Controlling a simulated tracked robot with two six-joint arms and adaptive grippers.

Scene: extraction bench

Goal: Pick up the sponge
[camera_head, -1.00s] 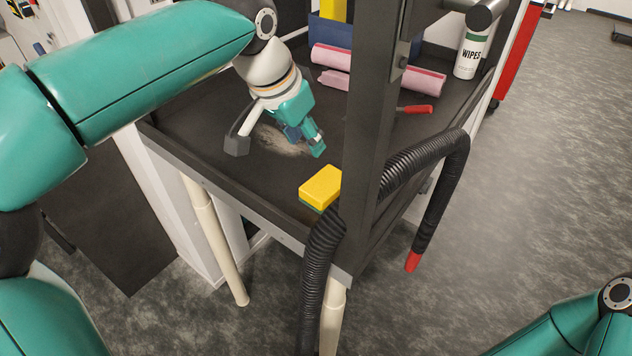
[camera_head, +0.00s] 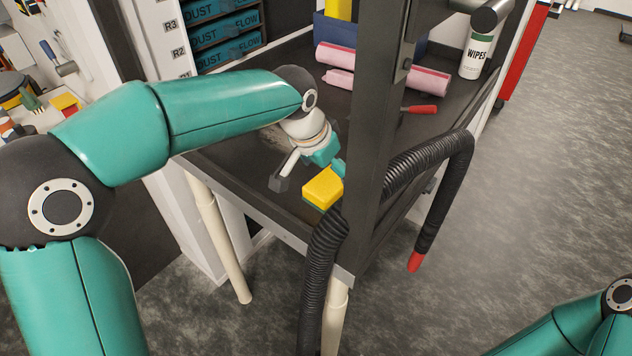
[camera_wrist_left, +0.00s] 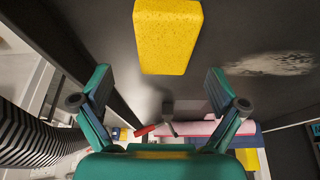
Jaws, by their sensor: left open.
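The yellow sponge (camera_head: 323,187) with a green underside lies on the dark bench top near its front corner, just left of the dark upright post. In the left wrist view the sponge (camera_wrist_left: 168,36) shows beyond the fingertips, roughly centred between them. My left gripper (camera_head: 338,165) is just behind the sponge in the head view, partly hidden by the post. In the left wrist view my left gripper (camera_wrist_left: 157,85) is open, its two fingers wide apart with nothing between them. My right gripper is not in view; only part of my right arm shows at the lower right.
The dark post (camera_head: 375,150) and a black ribbed hose (camera_head: 325,255) stand close to the sponge's right. Pink rolls (camera_head: 380,70), a red-handled tool (camera_head: 420,109) and a wipes canister (camera_head: 474,55) are farther back. A pale dusty patch (camera_wrist_left: 270,64) marks the bench.

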